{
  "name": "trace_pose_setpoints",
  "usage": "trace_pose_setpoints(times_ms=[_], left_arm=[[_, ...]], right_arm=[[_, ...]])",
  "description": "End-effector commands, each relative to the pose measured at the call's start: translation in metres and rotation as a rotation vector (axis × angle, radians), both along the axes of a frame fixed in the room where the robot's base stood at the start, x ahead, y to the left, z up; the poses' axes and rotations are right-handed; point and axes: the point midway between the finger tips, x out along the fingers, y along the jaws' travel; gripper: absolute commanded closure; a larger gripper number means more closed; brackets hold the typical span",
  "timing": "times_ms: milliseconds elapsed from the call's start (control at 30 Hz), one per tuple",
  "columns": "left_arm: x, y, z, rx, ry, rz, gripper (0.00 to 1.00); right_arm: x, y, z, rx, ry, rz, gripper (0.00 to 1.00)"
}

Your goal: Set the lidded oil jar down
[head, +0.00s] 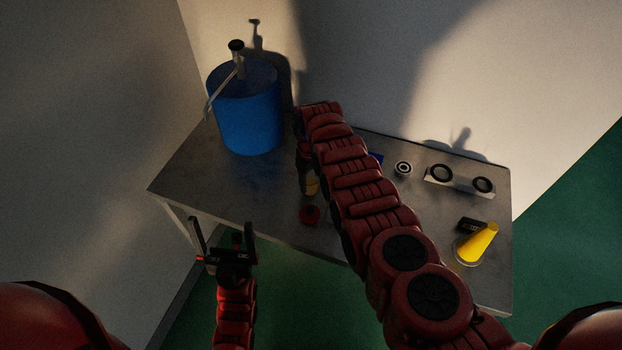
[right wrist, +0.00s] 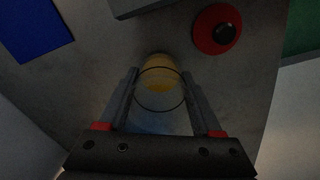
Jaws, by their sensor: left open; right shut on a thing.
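A clear jar with yellow oil in its far end (right wrist: 160,76) is between the fingers of my right gripper (right wrist: 160,88), which is shut on it. I make out no lid on the jar in the right wrist view. In the head view the jar's yellow part (head: 312,186) shows beside my right forearm, over the bench; the arm hides much of that gripper. I cannot tell whether the jar touches the bench. A red disc with a black knob (right wrist: 217,29) lies near the jar. My left gripper (head: 221,229) is open and empty, off the bench's front edge.
The grey bench (head: 190,175) holds a blue drum with a pump (head: 248,120) at the back left. To the right are a small ring (head: 403,169), a pale holder with two round black parts (head: 460,182), a black block (head: 470,225) and a yellow cone (head: 477,243).

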Motion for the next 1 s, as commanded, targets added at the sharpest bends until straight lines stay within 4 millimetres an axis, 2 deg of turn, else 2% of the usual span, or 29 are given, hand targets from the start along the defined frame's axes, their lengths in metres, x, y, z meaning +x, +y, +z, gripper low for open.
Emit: trace_pose_setpoints(times_ms=[133,167,300,567,733,967,1000], left_arm=[[0.0,0.0,-0.005,0.0,0.0,0.0,0.0],[0.0,0.0,-0.003,0.0,0.0,0.0,0.0],[0.0,0.0,-0.003,0.0,0.0,0.0,0.0],[0.0,0.0,-0.003,0.0,0.0,0.0,0.0],[0.0,0.0,0.003,0.0,0.0,0.0,0.0],[0.0,0.0,0.018,0.0,0.0,0.0,0.0],[0.0,0.0,0.015,0.0,0.0,0.0,0.0]], right_arm=[[0.0,0.0,-0.005,0.0,0.0,0.0,0.93],[0.0,0.0,-0.003,0.0,0.0,0.0,0.28],[0.0,0.0,-0.003,0.0,0.0,0.0,0.04],[0.0,0.0,-0.003,0.0,0.0,0.0,0.04],[0.0,0.001,0.005,0.001,-0.001,0.0,0.04],[0.001,-0.001,0.032,-0.001,-0.003,-0.001,0.04],[0.001,-0.001,0.035,-0.001,-0.003,0.0,0.04]])
